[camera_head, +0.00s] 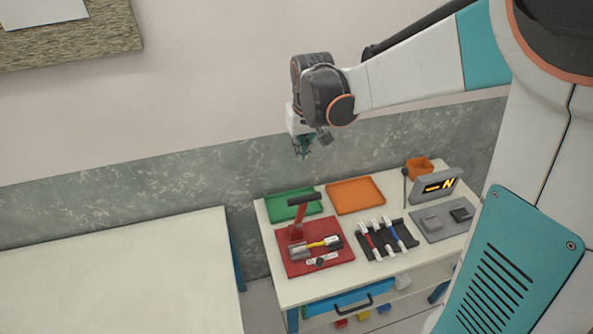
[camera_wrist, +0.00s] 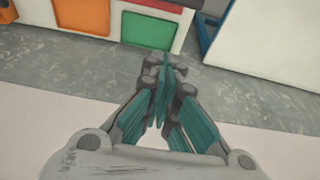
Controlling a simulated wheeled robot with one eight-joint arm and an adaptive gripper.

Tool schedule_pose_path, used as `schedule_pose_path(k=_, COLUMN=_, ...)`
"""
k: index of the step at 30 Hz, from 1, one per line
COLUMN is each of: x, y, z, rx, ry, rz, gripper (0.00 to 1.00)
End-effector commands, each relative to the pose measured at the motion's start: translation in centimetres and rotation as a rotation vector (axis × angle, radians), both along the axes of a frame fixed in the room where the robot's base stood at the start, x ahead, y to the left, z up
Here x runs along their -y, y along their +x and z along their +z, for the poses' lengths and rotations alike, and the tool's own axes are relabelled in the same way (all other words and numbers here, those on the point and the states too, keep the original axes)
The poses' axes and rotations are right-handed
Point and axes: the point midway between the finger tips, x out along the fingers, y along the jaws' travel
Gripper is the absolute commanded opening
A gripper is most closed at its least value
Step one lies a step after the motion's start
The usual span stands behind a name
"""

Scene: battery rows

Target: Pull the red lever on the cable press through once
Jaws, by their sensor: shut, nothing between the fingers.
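The cable press has a red base plate (camera_head: 338,257) on the left part of the white cabinet top. Its red lever (camera_head: 298,222) stands up nearly vertical, with a dark crossbar handle (camera_head: 304,198) at its top. A yellow cable piece (camera_head: 320,244) with grey-white ends lies across the press beside the lever's foot. My gripper (camera_head: 303,155) is shut and empty, in the air above and behind the press, apart from the lever. The wrist view shows its teal fingers (camera_wrist: 163,80) closed together. The lever is not clearly visible there.
Behind the press lie a green tray (camera_head: 293,205) and an orange tray (camera_head: 356,195). A dark rack (camera_head: 402,238) with several cables, a grey fixture (camera_head: 440,222), a display (camera_head: 440,185) and an orange box (camera_head: 418,167) stand to the right. A white table (camera_head: 110,270) is at left.

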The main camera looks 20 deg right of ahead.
Motion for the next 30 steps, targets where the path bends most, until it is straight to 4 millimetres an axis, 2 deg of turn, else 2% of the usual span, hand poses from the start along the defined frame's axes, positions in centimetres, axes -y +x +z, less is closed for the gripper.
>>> schedule_pose_path(k=7, x=0.0, y=0.0, z=-0.2, rx=0.000, ry=0.000, rz=0.000, gripper=0.00)
schedule_pose_path(k=11, x=0.0, y=0.3, z=-1.0, rx=0.000, ry=0.000, rz=0.000, gripper=0.00)
schedule_pose_path(k=27, x=0.0, y=2.7, z=-9.7, rx=0.001, ry=0.000, rz=0.000, gripper=0.00)
schedule_pose_path(k=30, x=0.0, y=1.2, z=-10.4, rx=0.001, ry=0.000, rz=0.000, gripper=0.00)
